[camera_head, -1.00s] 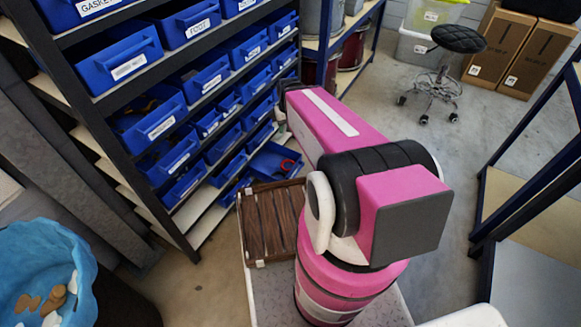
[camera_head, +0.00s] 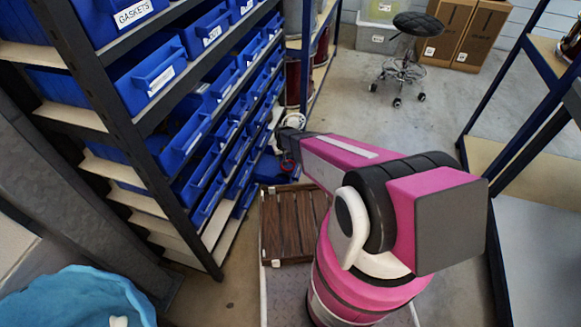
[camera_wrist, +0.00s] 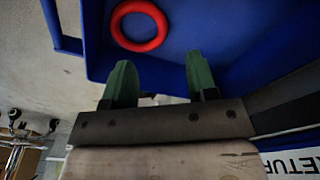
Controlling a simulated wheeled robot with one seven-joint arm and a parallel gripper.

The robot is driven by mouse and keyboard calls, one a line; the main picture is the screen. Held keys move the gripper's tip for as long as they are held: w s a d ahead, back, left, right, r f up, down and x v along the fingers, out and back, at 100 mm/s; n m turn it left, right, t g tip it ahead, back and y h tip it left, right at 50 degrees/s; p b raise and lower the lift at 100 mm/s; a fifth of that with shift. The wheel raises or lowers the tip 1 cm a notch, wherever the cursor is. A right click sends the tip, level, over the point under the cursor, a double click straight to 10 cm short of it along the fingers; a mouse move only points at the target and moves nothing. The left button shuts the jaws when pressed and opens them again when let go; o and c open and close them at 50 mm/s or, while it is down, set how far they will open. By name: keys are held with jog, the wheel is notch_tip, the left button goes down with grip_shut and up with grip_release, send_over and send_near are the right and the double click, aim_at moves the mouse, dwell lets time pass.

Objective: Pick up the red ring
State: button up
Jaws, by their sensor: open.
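The red ring (camera_wrist: 140,46) lies flat in a blue bin (camera_wrist: 225,30) in the wrist view, near the bin's corner at the top. My gripper (camera_wrist: 160,68) is open, its two green fingers apart and empty. The fingers point towards the bin, and the ring is beyond the left finger, apart from both. My arm's end partly hides the bin there, and my fingers are hard to make out.
A rack of blue labelled bins (camera_head: 150,75) stands left of my arm. A brown slatted crate (camera_head: 285,222) is below my arm. A stool (camera_head: 405,60) and cardboard boxes (camera_head: 470,30) stand at the back. Open floor (camera_head: 400,125) lies right of my arm.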

send_over(283, 168)
notch_tip(283, 168, down, 4)
jog(key=shift+w+f, duration=0.1)
jog(key=shift+w, duration=0.05)
jog(key=f, duration=0.2)
jog(key=w+f, duration=0.1)
jog(key=f, duration=0.2)
jog(key=shift+w, duration=0.1)
jog(key=shift+r, duration=0.1)
jog(key=c, duration=1)
